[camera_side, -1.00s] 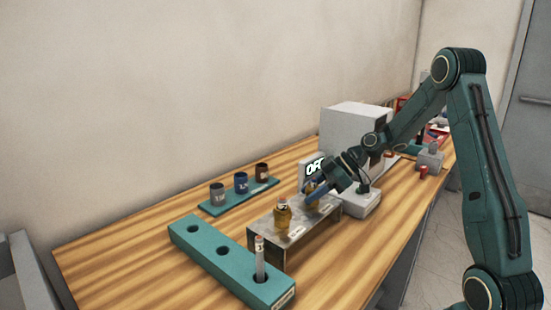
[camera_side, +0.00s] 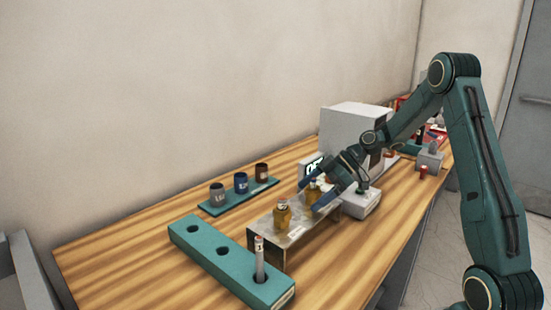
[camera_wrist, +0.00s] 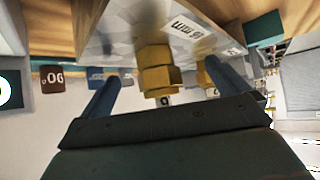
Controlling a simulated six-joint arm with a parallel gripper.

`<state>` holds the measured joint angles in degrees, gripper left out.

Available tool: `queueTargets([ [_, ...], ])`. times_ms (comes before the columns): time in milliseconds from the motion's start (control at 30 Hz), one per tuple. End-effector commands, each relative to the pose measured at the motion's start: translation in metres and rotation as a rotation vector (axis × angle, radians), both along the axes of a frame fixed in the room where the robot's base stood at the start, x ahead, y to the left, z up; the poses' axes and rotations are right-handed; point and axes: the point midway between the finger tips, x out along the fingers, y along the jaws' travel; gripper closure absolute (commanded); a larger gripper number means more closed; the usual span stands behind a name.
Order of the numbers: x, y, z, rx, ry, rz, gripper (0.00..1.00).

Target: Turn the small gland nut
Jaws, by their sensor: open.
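Two brass glands with hex nuts stand upright on a grey metal bracket (camera_side: 268,228). The near gland (camera_side: 282,217) stands apart from my gripper. The far gland (camera_side: 313,191) is at my gripper (camera_side: 315,195). In the wrist view, a stepped brass gland nut (camera_wrist: 157,72) lies between my two spread blue fingers (camera_wrist: 165,88), with visible gaps on both sides. The other brass gland (camera_wrist: 204,78) shows partly behind the right finger. My gripper is open and holds nothing. I cannot tell from size which nut is the small one.
A teal block (camera_side: 208,252) with holes, one holding a grey marked rod (camera_side: 260,258), lies in front. A teal rack (camera_side: 222,204) with several coloured cups stands behind the bracket. A grey box (camera_side: 352,128) and a display reading partly hidden letters (camera_side: 312,168) are close to my gripper.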

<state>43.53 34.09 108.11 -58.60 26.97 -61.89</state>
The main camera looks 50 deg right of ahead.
Motion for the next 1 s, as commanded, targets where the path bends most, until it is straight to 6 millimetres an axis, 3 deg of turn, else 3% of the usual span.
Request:
queueTargets([
  [1000, -0.027, -0.035, 0.038, -0.001, -0.002, 0.001, 0.0],
])
